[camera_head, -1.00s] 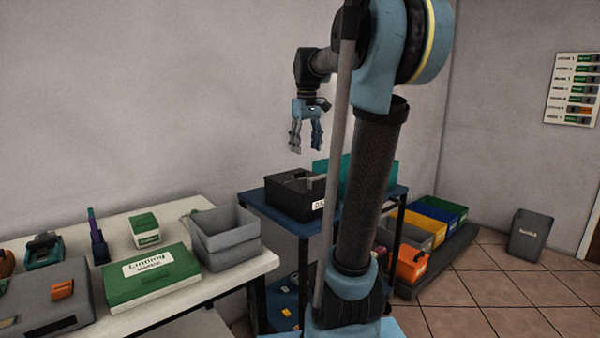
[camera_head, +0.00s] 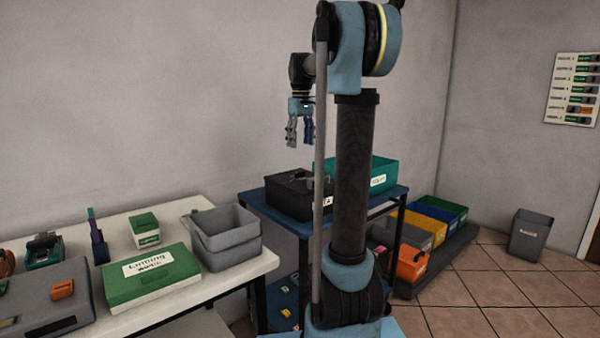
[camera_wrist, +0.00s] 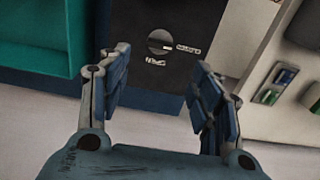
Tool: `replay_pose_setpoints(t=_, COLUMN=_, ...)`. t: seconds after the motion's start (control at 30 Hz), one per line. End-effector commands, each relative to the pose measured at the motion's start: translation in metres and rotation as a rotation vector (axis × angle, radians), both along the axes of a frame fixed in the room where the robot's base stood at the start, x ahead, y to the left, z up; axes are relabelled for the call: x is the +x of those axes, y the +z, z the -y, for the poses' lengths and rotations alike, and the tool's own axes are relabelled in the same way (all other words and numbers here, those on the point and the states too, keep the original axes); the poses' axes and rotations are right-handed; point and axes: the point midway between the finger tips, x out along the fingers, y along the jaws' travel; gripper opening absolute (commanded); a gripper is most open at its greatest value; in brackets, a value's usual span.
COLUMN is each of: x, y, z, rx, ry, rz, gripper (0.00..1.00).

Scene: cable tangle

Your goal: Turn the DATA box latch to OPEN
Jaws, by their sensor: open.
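The black DATA box (camera_head: 285,195) stands on the blue cart, and its white label is partly hidden by my arm. In the wrist view the dark box top (camera_wrist: 205,18) carries a round grey latch (camera_wrist: 160,42) with a slot. One small label lies to the latch's right and one below it; neither is readable. The slot looks roughly level, towards the right label. My gripper (camera_head: 299,142) points down above the box, open and empty. In the wrist view its fingers (camera_wrist: 160,78) are spread below the latch in the picture, not touching it.
A teal bin (camera_head: 372,174) stands right beside the box on the blue cart (camera_head: 262,208). The white table (camera_head: 180,210) at left holds a grey bin (camera_head: 228,245) and a green box (camera_head: 150,280). Coloured bins (camera_head: 412,262) stand at the right.

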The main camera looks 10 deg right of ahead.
Motion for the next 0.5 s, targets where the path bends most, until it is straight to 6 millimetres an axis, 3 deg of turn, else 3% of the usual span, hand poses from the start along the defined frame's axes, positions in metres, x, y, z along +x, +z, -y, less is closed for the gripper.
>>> replay_pose_setpoints(t=0.5, x=0.000, y=-0.089, z=0.000, rx=0.000, ry=0.000, rz=0.000, gripper=0.58)
